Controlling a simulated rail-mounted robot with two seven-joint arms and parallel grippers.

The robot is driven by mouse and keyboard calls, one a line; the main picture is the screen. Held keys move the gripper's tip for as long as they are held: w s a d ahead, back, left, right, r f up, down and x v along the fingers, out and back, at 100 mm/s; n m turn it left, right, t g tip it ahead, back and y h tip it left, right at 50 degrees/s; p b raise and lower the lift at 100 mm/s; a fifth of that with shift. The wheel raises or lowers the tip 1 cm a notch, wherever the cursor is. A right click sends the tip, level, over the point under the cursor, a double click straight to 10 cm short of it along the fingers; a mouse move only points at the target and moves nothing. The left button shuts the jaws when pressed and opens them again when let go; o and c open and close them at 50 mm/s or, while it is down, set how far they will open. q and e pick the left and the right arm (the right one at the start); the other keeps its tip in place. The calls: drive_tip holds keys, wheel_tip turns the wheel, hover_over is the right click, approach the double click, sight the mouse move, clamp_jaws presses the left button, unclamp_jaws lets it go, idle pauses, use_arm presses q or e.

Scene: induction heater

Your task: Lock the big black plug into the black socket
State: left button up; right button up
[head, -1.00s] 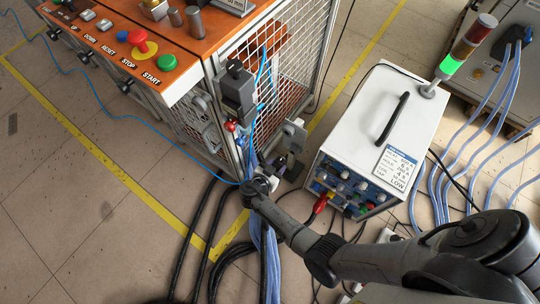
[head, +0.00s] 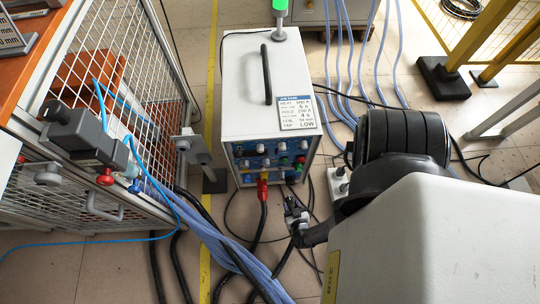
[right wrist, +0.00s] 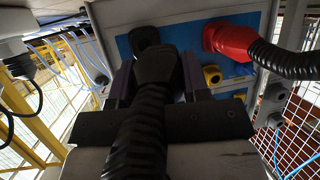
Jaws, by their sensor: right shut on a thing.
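The big black plug (right wrist: 156,66) with its ribbed black cable fills the middle of the right wrist view. My right gripper (right wrist: 158,80) is shut on it, with a finger on each side. A round black part, likely the black socket (right wrist: 143,38), shows just beyond the plug on the blue panel (right wrist: 190,40). The plug hides part of it, and I cannot tell whether they touch. In the head view my right gripper (head: 296,216) is small and dark, in front of the heater's lower right front. My left gripper is not in view.
A red plug (right wrist: 232,40) with a black cable sits in the panel, near a yellow socket (right wrist: 212,76). The white heater box (head: 240,75) stands on the floor. A mesh cage (head: 130,70) is at the left, and blue hoses (head: 222,250) cross the floor.

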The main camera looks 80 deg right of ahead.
sight(293, 200)
drive_tip(key=shift+s+a+f+m+g, duration=0.15)
drive_tip(key=shift+s+f+m+g, duration=0.25)
drive_tip(key=shift+s, duration=0.25)
drive_tip(key=shift+w+m+g+h, duration=0.25)
drive_tip(key=shift+m+g+h, duration=0.25)
drive_tip(key=shift+m+g, duration=0.25)
drive_tip(key=shift+d, duration=0.6)
drive_tip(key=shift+w+d, duration=0.2)
drive_tip(key=shift+d, duration=0.35)
drive_tip(key=shift+w+d, duration=0.2)
drive_tip(key=shift+d, duration=0.3)
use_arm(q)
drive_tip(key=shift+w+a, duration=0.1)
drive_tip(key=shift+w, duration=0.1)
use_arm(e)
drive_tip(key=shift+w+d, duration=0.15)
drive_tip(key=shift+d, duration=0.4)
drive_tip(key=shift+w+d, duration=0.15)
drive_tip(key=shift+d, duration=0.35)
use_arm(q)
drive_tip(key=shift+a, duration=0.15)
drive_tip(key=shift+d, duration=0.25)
use_arm(e)
drive_tip(key=shift+w+d, duration=0.1)
drive_tip(key=shift+d, duration=0.15)
